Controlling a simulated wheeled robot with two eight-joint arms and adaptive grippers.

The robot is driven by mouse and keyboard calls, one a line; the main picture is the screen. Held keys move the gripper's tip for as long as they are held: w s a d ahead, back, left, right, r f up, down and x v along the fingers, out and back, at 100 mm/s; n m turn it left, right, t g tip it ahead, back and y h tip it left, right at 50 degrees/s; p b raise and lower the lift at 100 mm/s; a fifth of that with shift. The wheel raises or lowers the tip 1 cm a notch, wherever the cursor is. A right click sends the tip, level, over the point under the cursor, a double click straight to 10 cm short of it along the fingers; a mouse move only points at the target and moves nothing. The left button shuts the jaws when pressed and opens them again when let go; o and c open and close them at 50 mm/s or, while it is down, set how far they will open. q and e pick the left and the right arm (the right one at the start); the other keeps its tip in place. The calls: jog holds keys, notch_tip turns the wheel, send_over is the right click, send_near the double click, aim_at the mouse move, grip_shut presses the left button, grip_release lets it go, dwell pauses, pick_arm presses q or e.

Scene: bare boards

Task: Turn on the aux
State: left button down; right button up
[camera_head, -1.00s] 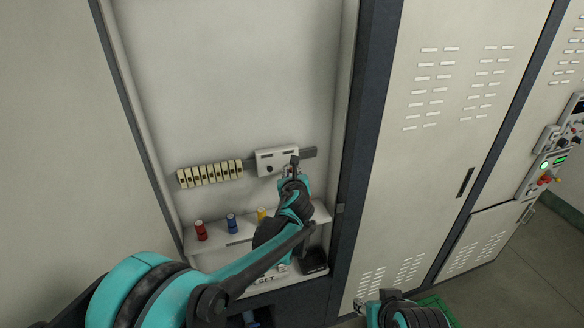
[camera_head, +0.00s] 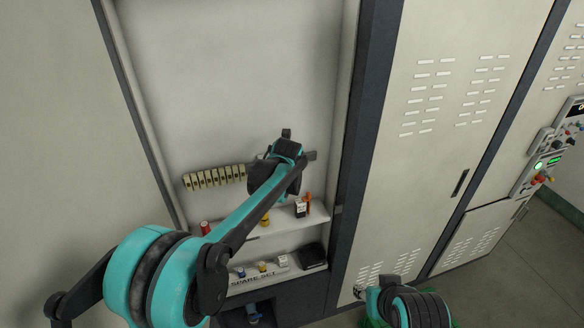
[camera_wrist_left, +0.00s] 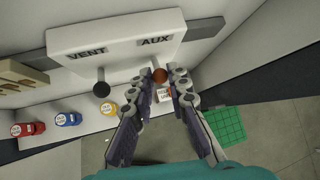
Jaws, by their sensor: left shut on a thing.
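A white switch panel (camera_wrist_left: 118,38) with the labels VENT and AUX fills the top of the left wrist view. A black knob (camera_wrist_left: 101,89) sticks out under VENT. A brown round knob (camera_wrist_left: 160,75) is under AUX, between the tips of my left gripper (camera_wrist_left: 163,84), which is shut on it. In the head view my left arm hides the panel and the gripper's fingers. Part of my right arm shows at the bottom right, but its gripper's fingers are not visible.
A row of cream breakers (camera_head: 214,177) is left of the panel. A shelf (camera_head: 285,216) below carries a red part (camera_head: 205,228), a yellow part (camera_head: 265,219), and a white-and-black box (camera_head: 300,208). A lower shelf (camera_head: 245,284) holds small parts. The cabinet post (camera_head: 362,150) bounds the right.

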dwell(0.3)
pick_arm(q)
jog(key=c, duration=1.5)
grip_release()
jog(key=shift+o, duration=0.2)
jog(key=v, duration=1.2)
